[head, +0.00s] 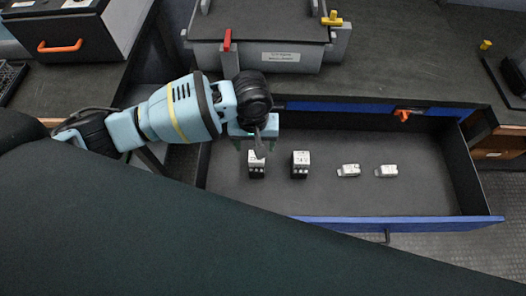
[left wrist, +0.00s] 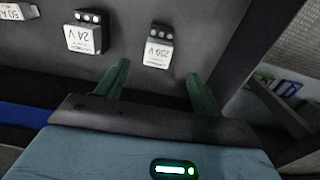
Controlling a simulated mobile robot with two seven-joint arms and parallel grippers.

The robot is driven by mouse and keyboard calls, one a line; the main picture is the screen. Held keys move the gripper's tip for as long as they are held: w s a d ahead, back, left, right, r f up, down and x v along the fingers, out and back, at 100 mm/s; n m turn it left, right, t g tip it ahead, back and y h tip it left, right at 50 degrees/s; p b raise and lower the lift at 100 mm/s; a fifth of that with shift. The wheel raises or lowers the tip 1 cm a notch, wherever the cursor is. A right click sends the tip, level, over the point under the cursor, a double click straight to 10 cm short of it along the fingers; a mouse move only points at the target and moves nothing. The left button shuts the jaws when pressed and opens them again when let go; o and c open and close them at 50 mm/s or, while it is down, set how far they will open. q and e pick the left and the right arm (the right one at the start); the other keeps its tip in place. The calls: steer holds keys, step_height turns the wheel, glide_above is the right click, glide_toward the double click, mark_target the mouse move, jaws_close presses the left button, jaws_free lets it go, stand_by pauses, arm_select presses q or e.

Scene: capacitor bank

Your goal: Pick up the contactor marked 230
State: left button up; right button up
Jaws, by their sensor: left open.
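The contactor marked 230 (head: 257,171) is a small white and black block standing in the open drawer, leftmost in its row. It also shows in the left wrist view (left wrist: 157,52), where its label is upside down and blurred. My left gripper (head: 254,147) is over this contactor and hides part of it in the head view. In the left wrist view my left gripper (left wrist: 158,72) is open, with its two green fingers apart and the contactor just beyond the gap between them. I see nothing held. My right gripper is not in view.
A contactor marked 24 V (head: 300,164) stands just right of it in the drawer (head: 340,203). Two small pale parts (head: 348,170) (head: 386,171) lie farther right. The drawer's left wall is close to my gripper. A grey case (head: 283,58) stands on the counter behind.

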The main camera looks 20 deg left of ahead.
mark_target(257, 162)
arm_select(q)
steer(key=shift+w+f, duration=0.15)
steer(key=shift+f, duration=0.6)
steer(key=shift+w, duration=0.1)
steer(key=shift+f, duration=0.25)
steer(key=shift+f+b, duration=0.35)
steer(key=shift+f, duration=0.2)
steer(key=shift+w+f+b, duration=0.2)
steer(key=shift+f+b, duration=0.45)
steer(key=shift+f, duration=2.35)
steer(key=c, duration=1.3)
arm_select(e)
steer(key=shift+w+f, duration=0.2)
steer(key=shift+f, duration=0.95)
